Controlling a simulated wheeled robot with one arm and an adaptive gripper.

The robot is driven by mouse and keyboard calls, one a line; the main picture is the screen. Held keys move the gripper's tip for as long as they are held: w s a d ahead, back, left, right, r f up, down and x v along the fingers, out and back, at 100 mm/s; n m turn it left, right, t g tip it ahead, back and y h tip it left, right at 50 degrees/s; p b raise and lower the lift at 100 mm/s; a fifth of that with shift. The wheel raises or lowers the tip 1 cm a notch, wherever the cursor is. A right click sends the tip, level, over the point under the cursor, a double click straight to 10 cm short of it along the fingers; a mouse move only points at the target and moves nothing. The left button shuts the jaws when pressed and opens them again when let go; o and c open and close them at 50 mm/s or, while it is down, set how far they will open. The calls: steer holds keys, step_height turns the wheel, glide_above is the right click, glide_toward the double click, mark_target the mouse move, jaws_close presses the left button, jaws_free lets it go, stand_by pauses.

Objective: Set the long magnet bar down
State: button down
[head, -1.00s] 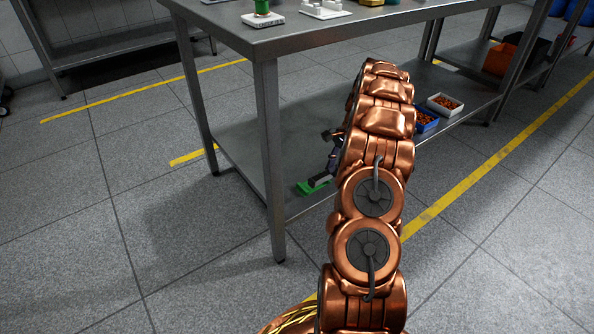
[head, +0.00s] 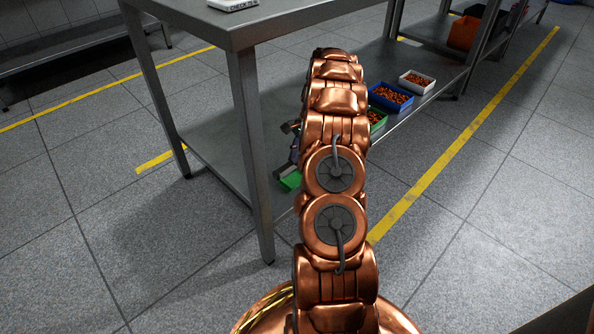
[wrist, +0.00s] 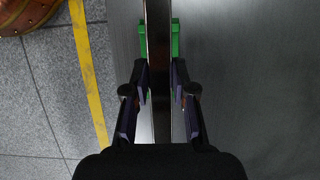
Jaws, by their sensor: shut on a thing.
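The long magnet bar (wrist: 158,40) shows in the wrist view as a dark, narrow bar running straight up the picture between my finger pads. My gripper (wrist: 160,92) is shut on it. A green piece (wrist: 174,40) shows on both sides of the bar, at or below it; I cannot tell whether they touch. In the head view the green piece (head: 290,180) is at the edge of the table's lower shelf, and my gripper (head: 293,143) is mostly hidden behind my arm. I cannot tell whether the bar touches the shelf.
The metal table's leg (head: 252,160) stands left of my arm. On the lower shelf are a green tray (head: 376,121), a blue tray (head: 391,97) and a white tray (head: 417,82) with small orange-brown parts. Bare shelf (wrist: 250,80) lies right of the bar.

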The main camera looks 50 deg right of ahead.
step_height(320, 180, down, 5)
steer(key=shift+r+b, duration=0.1)
steer(key=shift+b, duration=1)
steer(key=c, duration=0.9)
jaws_free()
steer(key=shift+c, duration=0.2)
steer(key=p+v, duration=0.5)
steer(key=v, duration=0.7)
steer(key=shift+s+p, duration=0.1)
steer(key=shift+p, duration=0.3)
